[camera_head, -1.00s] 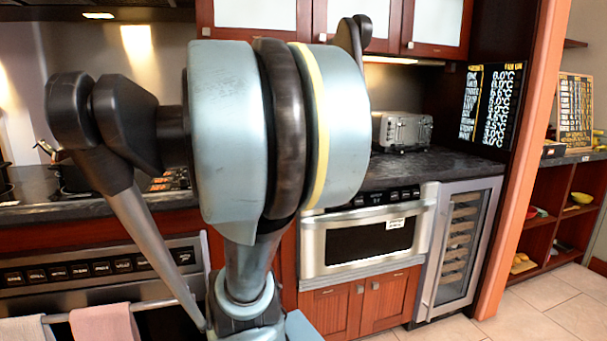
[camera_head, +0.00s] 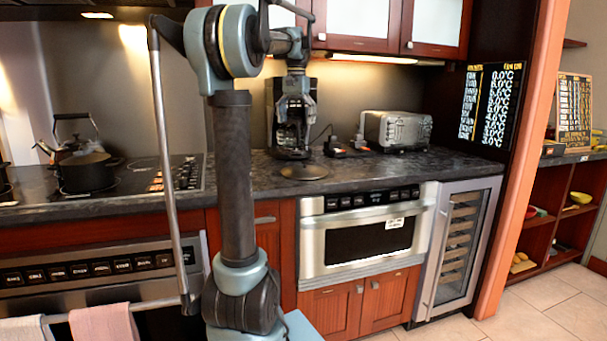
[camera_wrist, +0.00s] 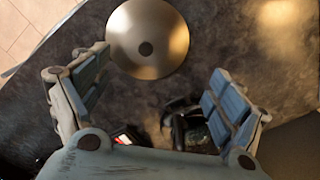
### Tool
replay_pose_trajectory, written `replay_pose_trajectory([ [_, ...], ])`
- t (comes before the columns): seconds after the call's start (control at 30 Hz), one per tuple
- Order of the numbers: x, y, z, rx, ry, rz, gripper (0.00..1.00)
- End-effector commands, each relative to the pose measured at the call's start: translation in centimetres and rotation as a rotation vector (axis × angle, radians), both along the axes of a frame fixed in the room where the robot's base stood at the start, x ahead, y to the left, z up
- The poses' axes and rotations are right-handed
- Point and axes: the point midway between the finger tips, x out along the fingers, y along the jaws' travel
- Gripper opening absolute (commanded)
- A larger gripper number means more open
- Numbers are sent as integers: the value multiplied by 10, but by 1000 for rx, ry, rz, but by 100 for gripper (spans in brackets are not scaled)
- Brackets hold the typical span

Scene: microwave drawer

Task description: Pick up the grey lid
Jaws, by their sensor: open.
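The grey lid (camera_head: 303,172) is a round, flat disc lying on the dark countertop near its front edge. In the wrist view the lid (camera_wrist: 160,62) shows from above, with a small dark knob in its middle. My gripper (camera_head: 293,125) hangs above the counter, fingers down, a little behind the lid in the head view. In the wrist view my gripper (camera_wrist: 158,78) is open and empty. The lid lies toward the top of that view, largely beyond the fingertips, and nothing touches it.
A dark coffee machine (camera_head: 311,88) stands behind my gripper, partly hidden. A toaster (camera_head: 397,130) and small red-and-dark items (camera_head: 340,149) are to the right. A black pot (camera_head: 88,174) and a kettle (camera_head: 72,147) sit on the stove at left. Counter right of the lid is clear.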

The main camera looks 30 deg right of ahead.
Motion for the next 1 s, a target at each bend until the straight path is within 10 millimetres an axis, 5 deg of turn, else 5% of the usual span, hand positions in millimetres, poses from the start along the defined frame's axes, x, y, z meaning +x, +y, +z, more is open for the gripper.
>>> replay_pose_trajectory([
  [0.1,0,-26,7,5,6,-46,88],
  [0.33,0,-40,1,9,9,-73,88],
  [1.0,0,-38,-105,8,9,-71,88],
])
